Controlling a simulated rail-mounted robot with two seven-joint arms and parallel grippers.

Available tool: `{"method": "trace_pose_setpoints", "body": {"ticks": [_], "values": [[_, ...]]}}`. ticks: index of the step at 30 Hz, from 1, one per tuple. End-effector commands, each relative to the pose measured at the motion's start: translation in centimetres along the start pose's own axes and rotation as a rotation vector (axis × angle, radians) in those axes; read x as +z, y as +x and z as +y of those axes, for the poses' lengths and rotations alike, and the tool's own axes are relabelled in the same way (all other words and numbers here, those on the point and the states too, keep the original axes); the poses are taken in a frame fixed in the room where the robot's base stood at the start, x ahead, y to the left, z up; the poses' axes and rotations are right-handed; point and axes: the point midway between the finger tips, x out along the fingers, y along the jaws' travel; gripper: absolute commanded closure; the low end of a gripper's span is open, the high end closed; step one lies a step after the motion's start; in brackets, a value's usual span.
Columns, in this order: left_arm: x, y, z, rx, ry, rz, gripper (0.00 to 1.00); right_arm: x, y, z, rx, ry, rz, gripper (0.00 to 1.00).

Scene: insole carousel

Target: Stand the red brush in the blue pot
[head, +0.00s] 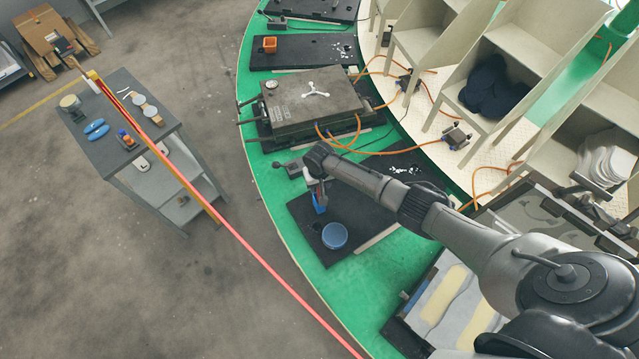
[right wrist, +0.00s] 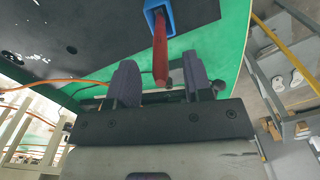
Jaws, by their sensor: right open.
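The square blue pot (head: 320,208) stands on a black plate on the green carousel, below my right gripper in the head view. In the right wrist view, the blue pot (right wrist: 170,18) is at the top, and the red brush (right wrist: 160,48) rises out of it toward me. My right gripper (head: 317,184) is open. In the right wrist view, its fingers (right wrist: 162,80) are apart, with the brush's end between them and a visible gap on either side. The pot's inside is mostly hidden. My left gripper is not in view.
A round blue item (head: 334,236) sits close beside the pot on the black plate (head: 370,212). A grey mould (head: 310,105) and an orange pot (head: 269,44) are farther back. A grey side table (head: 105,90) stands left, beyond a red-and-yellow barrier (head: 215,208).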

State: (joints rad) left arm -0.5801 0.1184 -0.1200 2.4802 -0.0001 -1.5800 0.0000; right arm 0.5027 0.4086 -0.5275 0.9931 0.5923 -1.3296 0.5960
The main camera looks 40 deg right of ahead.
Motion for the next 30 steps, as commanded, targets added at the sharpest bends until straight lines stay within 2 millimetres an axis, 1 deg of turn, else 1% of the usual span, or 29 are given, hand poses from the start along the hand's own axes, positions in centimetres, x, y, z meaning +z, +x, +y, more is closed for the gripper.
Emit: {"method": "trace_pose_setpoints", "body": {"ticks": [5,8,11,21,25,30], "values": [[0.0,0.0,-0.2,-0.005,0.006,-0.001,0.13,0.0,-0.2,0.0,0.000,0.000,0.000,0.54],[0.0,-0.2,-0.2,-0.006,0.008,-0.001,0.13,0.0,-1.0,0.0,-0.001,0.000,0.001,0.54],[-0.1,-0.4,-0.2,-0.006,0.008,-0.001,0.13,0.0,-2.5,0.0,-0.001,-0.001,0.002,0.54],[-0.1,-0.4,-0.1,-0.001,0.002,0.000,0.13,-0.1,-9.1,0.0,-0.002,-0.001,0.003,0.54],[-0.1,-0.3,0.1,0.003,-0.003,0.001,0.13,0.0,-11.2,0.0,-0.002,-0.001,0.003,0.54],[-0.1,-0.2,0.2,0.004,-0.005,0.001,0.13,0.0,-12.9,0.0,0.000,0.000,0.001,0.54]]}}
